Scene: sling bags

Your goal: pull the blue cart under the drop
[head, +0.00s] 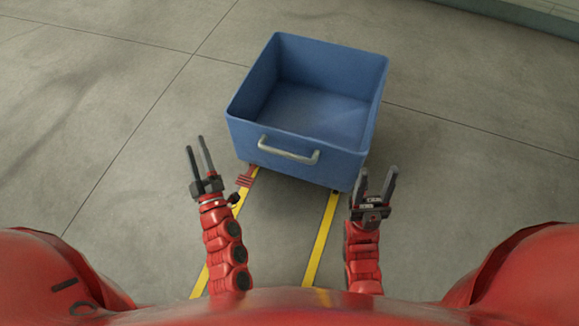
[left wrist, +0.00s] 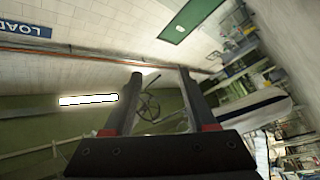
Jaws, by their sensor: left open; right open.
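The blue cart (head: 345,125) is an open, empty bin on the floor in the head view, ahead of me and slightly turned. A pale bar handle (head: 288,152) is on its near face. My left gripper (head: 197,148) is open and empty, left of the cart's near left corner and apart from the handle. My right gripper (head: 377,178) is open and empty, by the cart's near right corner; I cannot tell if it touches the cart. The left wrist view shows the left fingers (left wrist: 160,85) apart with nothing between them. No drop is recognisable in the head view.
Two yellow floor lines (head: 322,240) run from the cart toward me. A small red object (head: 246,177) lies at the left line's far end. The left wrist view shows a wall with a blue sign (left wrist: 25,28) and cluttered shelving.

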